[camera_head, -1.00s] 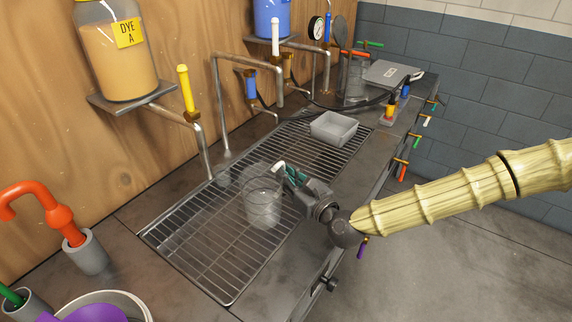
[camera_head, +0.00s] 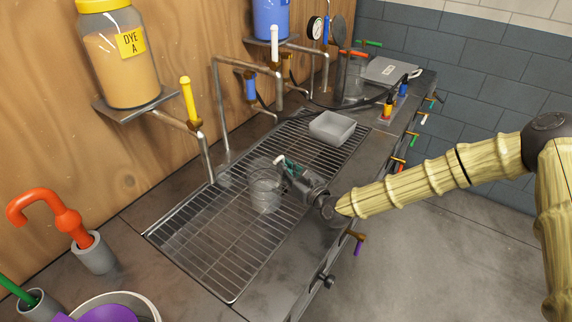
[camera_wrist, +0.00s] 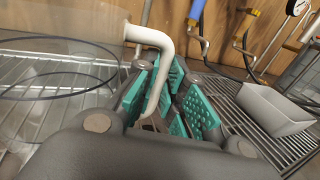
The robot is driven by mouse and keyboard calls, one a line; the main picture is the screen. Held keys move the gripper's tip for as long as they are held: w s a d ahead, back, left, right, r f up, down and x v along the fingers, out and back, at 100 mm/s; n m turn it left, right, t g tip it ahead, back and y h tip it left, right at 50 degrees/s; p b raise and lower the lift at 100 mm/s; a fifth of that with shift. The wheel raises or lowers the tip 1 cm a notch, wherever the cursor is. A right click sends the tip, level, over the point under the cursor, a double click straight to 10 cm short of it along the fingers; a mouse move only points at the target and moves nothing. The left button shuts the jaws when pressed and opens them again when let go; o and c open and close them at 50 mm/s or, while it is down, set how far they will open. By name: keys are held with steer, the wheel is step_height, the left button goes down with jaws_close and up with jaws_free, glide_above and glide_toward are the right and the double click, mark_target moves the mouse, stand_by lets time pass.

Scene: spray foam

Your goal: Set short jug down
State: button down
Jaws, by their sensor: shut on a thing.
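The short jug (camera_head: 264,192) is a clear see-through vessel with dark rings and a pale handle. It stands about upright over the middle of the wire rack (camera_head: 205,270); I cannot tell whether its base touches the bars. My gripper (camera_head: 286,169) is at its right side, shut on the handle. In the wrist view the pale bent handle (camera_wrist: 150,36) runs down between the green finger pads of my gripper (camera_wrist: 165,98). The jug's clear body fills the left of that view, with thin dark rings. The lower handle is hidden by the fingers.
A grey tray (camera_head: 333,128) sits on the rack behind the jug. Taps and pipes (camera_head: 204,140) line the wooden wall, with an orange dye jar (camera_head: 120,70) on a shelf. The rack's front left part is bare. An umbrella (camera_head: 62,218) stands at left.

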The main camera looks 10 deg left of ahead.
steer(key=shift+f+b, duration=0.25)
steer(key=shift+b, duration=0.1)
steer(key=c, duration=1.5)
jaws_free()
steer(key=shift+r, duration=0.1)
steer(key=shift+r+p, duration=0.25)
steer(key=shift+p, duration=0.15)
steer(key=b+v, duration=0.3)
steer(key=v, duration=0.9)
steer(key=shift+d+f+b, duration=0.1)
steer(key=shift+b, duration=0.3)
